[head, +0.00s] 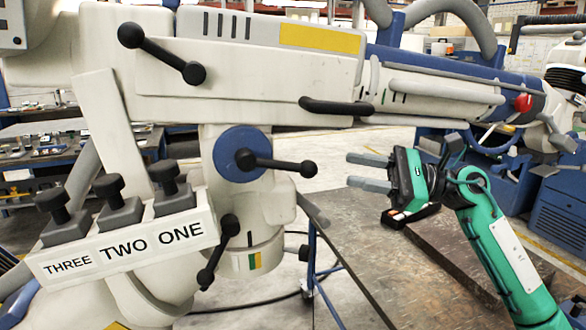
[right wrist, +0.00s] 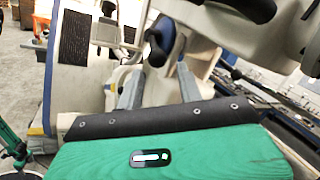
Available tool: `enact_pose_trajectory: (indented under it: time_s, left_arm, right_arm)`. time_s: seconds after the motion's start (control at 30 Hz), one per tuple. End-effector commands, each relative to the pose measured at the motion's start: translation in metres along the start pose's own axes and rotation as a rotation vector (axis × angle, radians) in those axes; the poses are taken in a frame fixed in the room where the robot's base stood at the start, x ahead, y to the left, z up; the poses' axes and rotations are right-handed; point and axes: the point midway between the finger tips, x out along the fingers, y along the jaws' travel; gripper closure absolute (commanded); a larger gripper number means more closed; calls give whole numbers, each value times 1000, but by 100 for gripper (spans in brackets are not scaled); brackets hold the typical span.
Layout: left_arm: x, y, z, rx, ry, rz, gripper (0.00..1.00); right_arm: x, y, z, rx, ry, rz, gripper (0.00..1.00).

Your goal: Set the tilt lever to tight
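The microscope arm is white and carries several black levers with round knobs. One lever (head: 277,164) sits on a blue disc (head: 238,152) at the joint and points right, nearly level. A double-knobbed lever (head: 162,53) slants on the upper arm. Another lever (head: 217,252) slants on the column below the disc. No label shows which is the tilt lever or where tight is. My right gripper (head: 352,170) is open and empty, its fingers pointing left, a short way right of the disc lever's knob. In the right wrist view, its fingers (right wrist: 160,72) are apart, with a dark knob and blue part beyond. My left gripper is not in view.
A block of black push knobs (head: 121,203) labelled THREE, TWO, ONE stands at left. A black handle (head: 338,106) hangs under the upper arm, above and left of my right gripper. A grey-brown tabletop (head: 385,275) lies below. There is open space between gripper and column.

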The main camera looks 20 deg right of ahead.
Motion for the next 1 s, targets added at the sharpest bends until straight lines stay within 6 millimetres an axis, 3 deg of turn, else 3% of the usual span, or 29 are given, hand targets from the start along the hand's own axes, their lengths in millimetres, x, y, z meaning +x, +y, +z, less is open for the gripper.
enact_pose_trajectory:
  time_s: [0.2,0.37,0.8,1.0]
  left_arm:
    - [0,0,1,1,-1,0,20]
    - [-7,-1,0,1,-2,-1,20]
    - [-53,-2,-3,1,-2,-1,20]
    - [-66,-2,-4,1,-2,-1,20]
  right_arm:
    - [-14,-4,6,-167,126,99,63]
    - [-5,-4,7,-181,137,110,63]
    - [82,4,-3,-175,133,109,63]
    - [109,7,-9,-176,134,108,63]
